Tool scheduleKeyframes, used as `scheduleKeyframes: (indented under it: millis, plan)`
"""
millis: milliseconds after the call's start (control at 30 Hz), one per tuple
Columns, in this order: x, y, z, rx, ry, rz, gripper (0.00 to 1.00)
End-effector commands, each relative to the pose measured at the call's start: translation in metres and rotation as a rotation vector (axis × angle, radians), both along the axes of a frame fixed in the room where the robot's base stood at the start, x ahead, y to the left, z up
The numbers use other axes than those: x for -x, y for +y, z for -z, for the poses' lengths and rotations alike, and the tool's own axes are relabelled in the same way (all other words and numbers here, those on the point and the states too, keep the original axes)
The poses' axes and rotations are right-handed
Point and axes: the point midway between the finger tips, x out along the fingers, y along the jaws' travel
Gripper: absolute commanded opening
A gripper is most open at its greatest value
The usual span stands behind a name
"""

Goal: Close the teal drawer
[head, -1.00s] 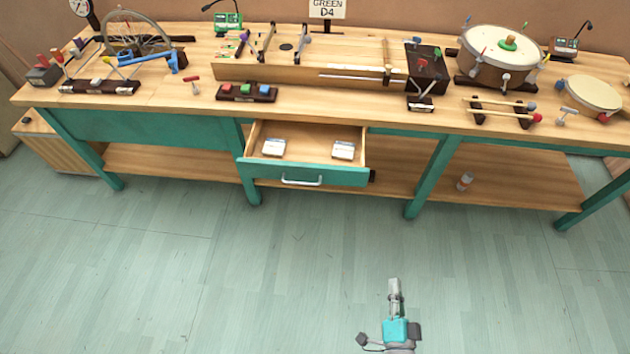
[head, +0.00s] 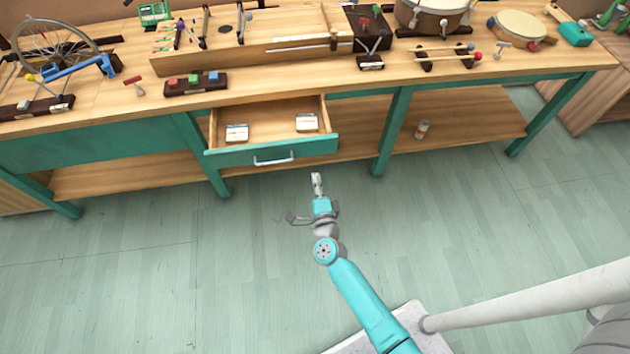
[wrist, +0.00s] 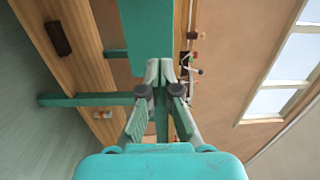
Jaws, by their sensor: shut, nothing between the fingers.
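The teal drawer (head: 300,149) is pulled out from under the workbench top, with its wooden inside showing. Two small white boxes lie in it, a left one (head: 237,133) and a right one (head: 307,122). A pale bar handle (head: 273,160) is on its teal front. My gripper (head: 317,178) is shut and empty, in front of the drawer and to the right of its handle, apart from it in the head view. In the wrist view, my gripper (wrist: 160,68) has its fingertips together in front of a teal panel, which looks like the drawer front (wrist: 147,35).
The workbench top (head: 120,112) holds a wheel, colored blocks (head: 196,83), mallets and drums. Teal legs (head: 392,130) stand on either side of the drawer. A small bottle (head: 422,129) stands on the lower shelf. The floor in front is clear.

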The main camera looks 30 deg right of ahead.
Motion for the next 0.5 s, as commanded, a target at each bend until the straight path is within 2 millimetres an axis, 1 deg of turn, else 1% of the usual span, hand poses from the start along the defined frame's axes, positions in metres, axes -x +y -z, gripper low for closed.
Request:
scheduleKeyframes:
  millis: [33, 300, 500]
  plan:
    - [-0.010, -0.004, -0.001, 0.001, -0.002, 0.002, 0.00]
    - [-0.058, -0.019, -0.001, 0.001, -0.001, 0.001, 0.00]
    - [-0.085, -0.028, -0.001, 0.002, 0.000, 0.000, 0.00]
